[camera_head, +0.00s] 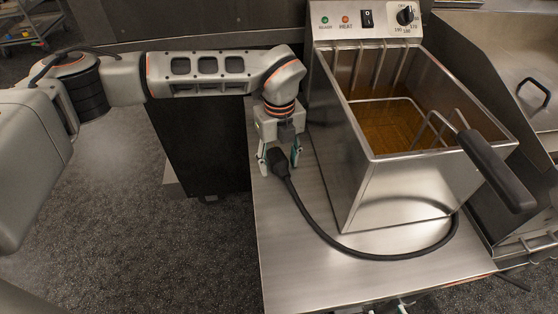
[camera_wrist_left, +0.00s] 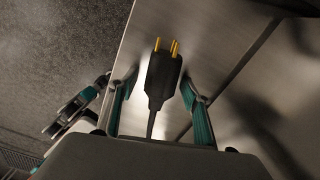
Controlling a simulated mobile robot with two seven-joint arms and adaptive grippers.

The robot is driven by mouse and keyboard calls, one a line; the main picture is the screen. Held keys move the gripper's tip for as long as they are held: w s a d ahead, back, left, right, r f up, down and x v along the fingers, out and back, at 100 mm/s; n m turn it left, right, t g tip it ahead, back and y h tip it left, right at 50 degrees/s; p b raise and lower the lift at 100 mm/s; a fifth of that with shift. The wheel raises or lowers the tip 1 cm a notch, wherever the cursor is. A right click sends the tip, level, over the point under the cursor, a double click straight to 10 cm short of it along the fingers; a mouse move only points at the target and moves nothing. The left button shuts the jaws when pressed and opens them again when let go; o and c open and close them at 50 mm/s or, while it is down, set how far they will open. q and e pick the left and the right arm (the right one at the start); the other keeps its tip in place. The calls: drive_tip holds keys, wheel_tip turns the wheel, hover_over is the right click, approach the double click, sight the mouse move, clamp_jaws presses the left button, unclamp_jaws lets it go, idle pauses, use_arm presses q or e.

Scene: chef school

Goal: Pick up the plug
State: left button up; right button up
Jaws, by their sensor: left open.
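The black plug (camera_head: 278,160) lies on the steel tabletop, left of the fryer, with its black cord running from it. My left gripper (camera_head: 279,165) is over the plug, pointing down. In the left wrist view my left gripper (camera_wrist_left: 160,105) is open, with one teal-padded finger on each side of the plug and gaps between.
The steel fryer (camera_head: 405,190) with oil and a basket stands close to the right of my left gripper. Its black basket handle (camera_head: 496,170) juts out to the right. The cord (camera_head: 352,252) loops around the fryer's front. The tabletop (camera_head: 290,260) is bare at the front left.

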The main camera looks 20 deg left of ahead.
use_arm(q)
drive_tip(key=shift+r, duration=0.2)
drive_tip(key=c, duration=1.2)
